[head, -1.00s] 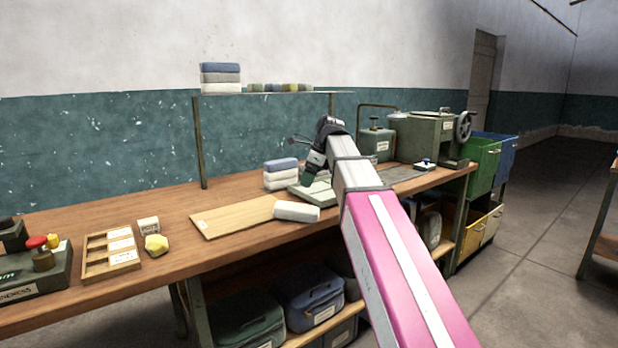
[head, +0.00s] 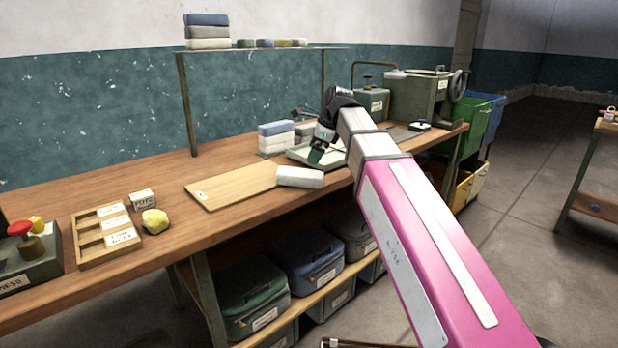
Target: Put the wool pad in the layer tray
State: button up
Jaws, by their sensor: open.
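A white block-shaped pad (head: 300,177) lies at the bench's front edge, by the right end of a wooden board; it may be the wool pad, but no label on it is readable. A shallow pale green tray (head: 301,154), probably the layer tray, sits just behind it. My gripper (head: 317,155) points down over this tray and is open. Its fingers are small and dark, and I see nothing held between them.
A stack of blue and white pads (head: 276,138) stands left of the tray. A compartment tray (head: 106,236), a small box (head: 143,199) and a yellow lump (head: 155,221) lie at left. A shelf (head: 262,48) stands behind; machines stand at right.

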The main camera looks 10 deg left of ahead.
aim_at(305, 173)
jog(key=shift+x, duration=5.1)
jog(key=shift+d, duration=0.1)
jog(key=c, duration=1.1)
